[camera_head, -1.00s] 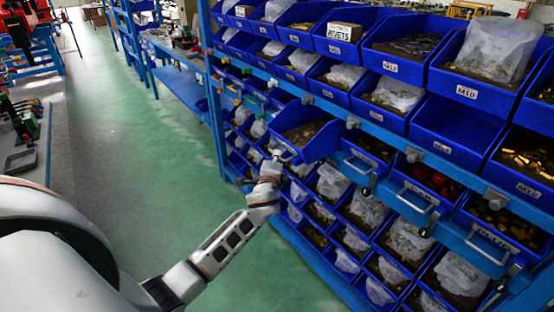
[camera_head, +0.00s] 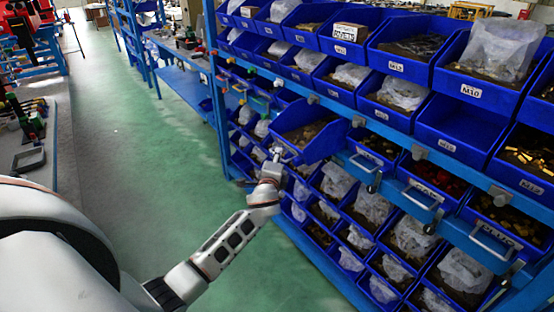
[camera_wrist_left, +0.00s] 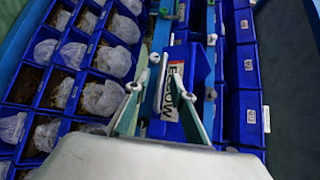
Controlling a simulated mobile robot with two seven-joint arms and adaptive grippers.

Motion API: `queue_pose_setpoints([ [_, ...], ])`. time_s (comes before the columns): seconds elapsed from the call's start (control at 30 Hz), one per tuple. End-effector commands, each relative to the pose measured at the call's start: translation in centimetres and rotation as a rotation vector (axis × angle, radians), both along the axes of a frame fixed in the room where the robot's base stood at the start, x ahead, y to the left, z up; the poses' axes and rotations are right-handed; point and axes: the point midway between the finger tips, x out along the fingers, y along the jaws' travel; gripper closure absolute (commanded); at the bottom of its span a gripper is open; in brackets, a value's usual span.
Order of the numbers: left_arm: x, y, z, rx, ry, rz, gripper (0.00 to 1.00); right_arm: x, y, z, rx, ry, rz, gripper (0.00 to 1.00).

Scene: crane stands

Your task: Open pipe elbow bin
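The pipe elbow bin (camera_head: 318,148) is a blue bin jutting out from the middle row of the blue rack, tilted in the head view, with dark contents. In the left wrist view, its front carries a white label (camera_wrist_left: 172,92) reading ELBOW. My left gripper (camera_head: 277,160) is at the bin's front, by its handle. In the left wrist view, the left gripper (camera_wrist_left: 160,78) has its fingers spread on either side of the label, apart from each other. Contact with the handle is unclear. My right gripper is not in view.
Neighbouring handled bins (camera_head: 420,197) stay in the same row to the right. Rows of blue bins lie above and below. The green floor aisle (camera_head: 140,150) is clear at the left. A workbench (camera_head: 185,82) stands farther back.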

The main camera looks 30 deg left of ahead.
Motion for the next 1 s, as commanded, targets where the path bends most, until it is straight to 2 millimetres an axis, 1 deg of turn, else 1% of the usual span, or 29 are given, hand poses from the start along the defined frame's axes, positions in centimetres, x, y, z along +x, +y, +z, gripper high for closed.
queue_pose_setpoints([
  [0.23, -0.1, -0.1, 0.0, 0.0, 0.0, 0.0, 0.77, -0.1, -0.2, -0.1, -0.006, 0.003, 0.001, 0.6],
  [0.37, -1.0, -0.5, 0.1, -0.001, 0.0, -0.001, 0.77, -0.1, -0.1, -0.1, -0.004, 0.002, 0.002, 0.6],
  [0.47, -2.3, -1.0, 0.2, 0.0, 0.0, -0.001, 0.77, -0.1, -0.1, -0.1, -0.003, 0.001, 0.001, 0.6],
  [0.8, -8.4, -3.6, 1.2, -0.002, 0.0, -0.001, 0.77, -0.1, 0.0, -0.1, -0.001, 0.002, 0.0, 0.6],
  [0.9, -9.6, -4.2, 1.4, -0.001, 0.001, -0.001, 0.77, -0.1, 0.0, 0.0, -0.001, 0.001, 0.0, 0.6],
  [1.0, -10.4, -4.5, 1.5, 0.0, 0.001, 0.0, 0.77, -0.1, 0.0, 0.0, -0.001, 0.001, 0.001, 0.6],
])
